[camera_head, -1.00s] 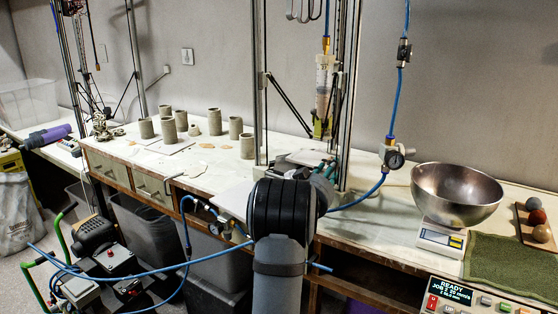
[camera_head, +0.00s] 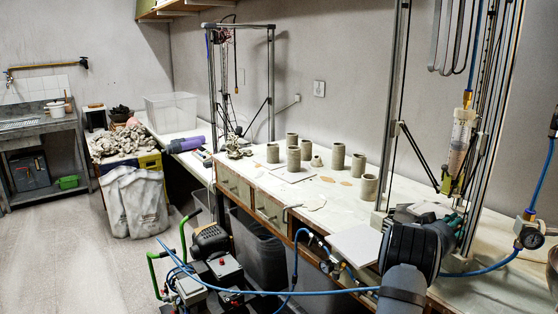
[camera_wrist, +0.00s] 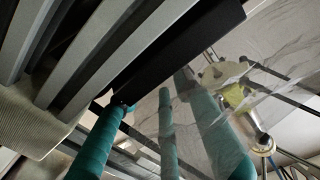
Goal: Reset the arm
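My arm (camera_head: 410,262) stands at the lower right of the head view, in front of the workbench. My gripper (camera_head: 450,222) is at its far end, partly hidden behind the dark wrist, close to the metal frame of a clay printer (camera_head: 462,140). In the wrist view my gripper (camera_wrist: 155,90) shows teal fingers spread apart with nothing seen held between them. A clear, creased sheet or reflecting surface overlaps the right fingers there. Grey metal rails (camera_wrist: 95,50) and a black bar lie close to the fingertips; whether they touch cannot be told.
Several clay cylinders (camera_head: 337,156) stand on the workbench (camera_head: 315,212) left of my arm. A pale square board (camera_head: 355,243) lies beside my wrist. Blue hoses and a pressure gauge (camera_head: 530,236) are at the right. A compressor (camera_head: 212,268) stands on the floor. Open floor is at the left.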

